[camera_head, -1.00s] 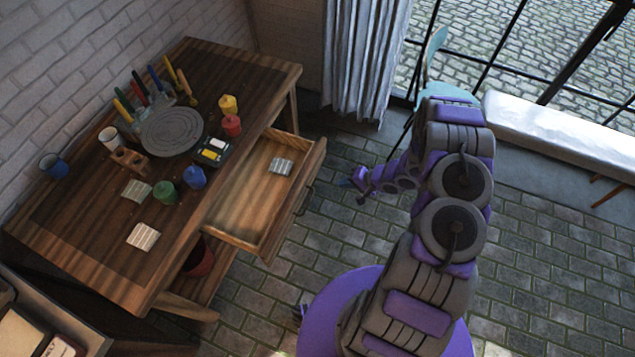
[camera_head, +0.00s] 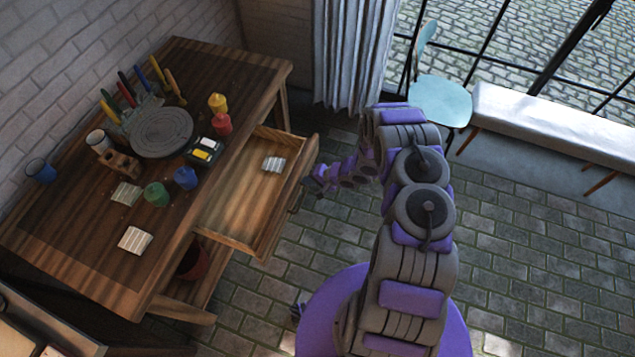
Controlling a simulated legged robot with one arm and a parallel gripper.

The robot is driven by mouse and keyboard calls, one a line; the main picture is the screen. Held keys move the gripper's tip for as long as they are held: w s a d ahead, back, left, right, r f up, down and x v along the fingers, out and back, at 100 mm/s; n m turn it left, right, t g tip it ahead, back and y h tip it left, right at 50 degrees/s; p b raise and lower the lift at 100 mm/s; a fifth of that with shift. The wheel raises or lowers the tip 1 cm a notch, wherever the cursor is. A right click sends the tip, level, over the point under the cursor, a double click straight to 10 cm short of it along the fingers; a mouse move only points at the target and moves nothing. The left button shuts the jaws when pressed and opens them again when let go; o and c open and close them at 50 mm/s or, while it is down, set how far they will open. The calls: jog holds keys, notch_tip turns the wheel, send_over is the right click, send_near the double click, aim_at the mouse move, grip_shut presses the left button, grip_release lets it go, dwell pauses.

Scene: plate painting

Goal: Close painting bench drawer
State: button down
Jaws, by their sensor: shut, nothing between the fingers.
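The wooden painting bench (camera_head: 75,244) stands at the left against the brick wall. Its drawer (camera_head: 234,208) is pulled out toward the right, with a small pale striped tile (camera_head: 273,164) lying inside. My gripper (camera_head: 307,184) is shut and empty, right beside the outer side of the drawer front (camera_head: 292,192). I cannot tell whether it touches the front. The drawer handle is mostly hard to make out near my gripper.
On the bench top are a grey round plate (camera_head: 161,131), paint bottles, cups and brushes. A teal chair (camera_head: 441,101) and a white bench seat (camera_head: 555,125) stand at the window.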

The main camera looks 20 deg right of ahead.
jog(key=shift+w+a, duration=0.15)
jog(key=shift+a, duration=0.15)
